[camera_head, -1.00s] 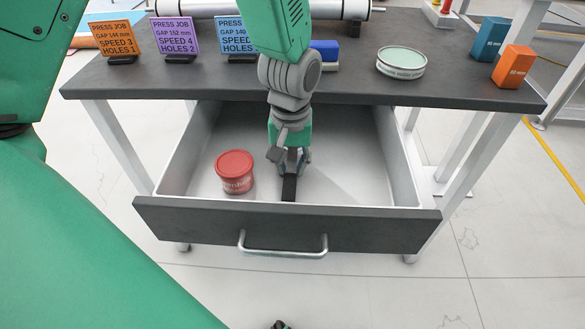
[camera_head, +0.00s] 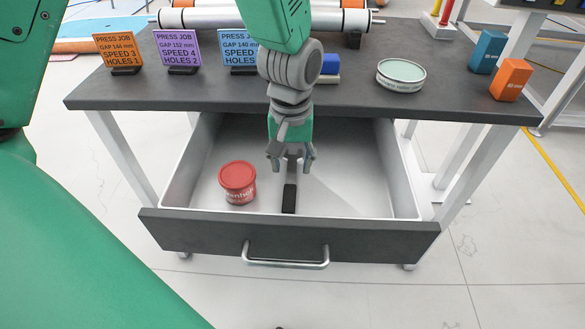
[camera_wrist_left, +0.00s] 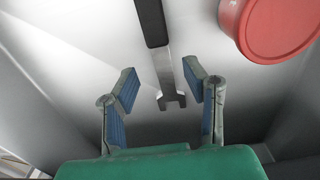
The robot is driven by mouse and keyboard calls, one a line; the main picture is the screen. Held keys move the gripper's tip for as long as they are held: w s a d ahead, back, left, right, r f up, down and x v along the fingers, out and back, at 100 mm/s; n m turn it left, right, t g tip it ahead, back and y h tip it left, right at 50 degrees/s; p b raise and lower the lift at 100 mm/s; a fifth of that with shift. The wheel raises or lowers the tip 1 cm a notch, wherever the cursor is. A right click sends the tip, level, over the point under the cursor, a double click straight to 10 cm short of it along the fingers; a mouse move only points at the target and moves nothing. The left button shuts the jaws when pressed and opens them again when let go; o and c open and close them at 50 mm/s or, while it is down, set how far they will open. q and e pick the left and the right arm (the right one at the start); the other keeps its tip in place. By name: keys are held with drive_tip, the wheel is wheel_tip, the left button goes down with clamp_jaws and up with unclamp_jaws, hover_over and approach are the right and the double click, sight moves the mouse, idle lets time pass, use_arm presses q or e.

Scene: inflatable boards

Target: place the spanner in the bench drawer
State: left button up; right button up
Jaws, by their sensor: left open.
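The spanner (camera_head: 289,198) lies on the floor of the open bench drawer (camera_head: 375,190), its black handle toward the drawer front. In the left wrist view its metal shaft and open-ended jaw (camera_wrist_left: 170,85) show between the fingers. My left gripper (camera_head: 291,166) is open above the jaw end of the spanner, inside the drawer's outline. The left wrist view shows both blue-padded fingers (camera_wrist_left: 160,92) apart, with nothing held between them. My right gripper is not in view.
A red-lidded tub (camera_head: 238,183) stands in the drawer, left of the spanner. On the bench top (camera_head: 440,95) are job signs (camera_head: 179,50), a round tin (camera_head: 401,75), a blue-and-white block (camera_head: 330,68), and blue and orange boxes (camera_head: 511,80). The drawer's right side is clear.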

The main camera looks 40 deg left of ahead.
sight(292, 181)
use_arm(q)
wheel_tip(292, 181, up, 8)
drive_tip(key=p, duration=0.2)
drive_tip(key=shift+d+p, duration=0.15)
drive_tip(key=shift+p, duration=0.15)
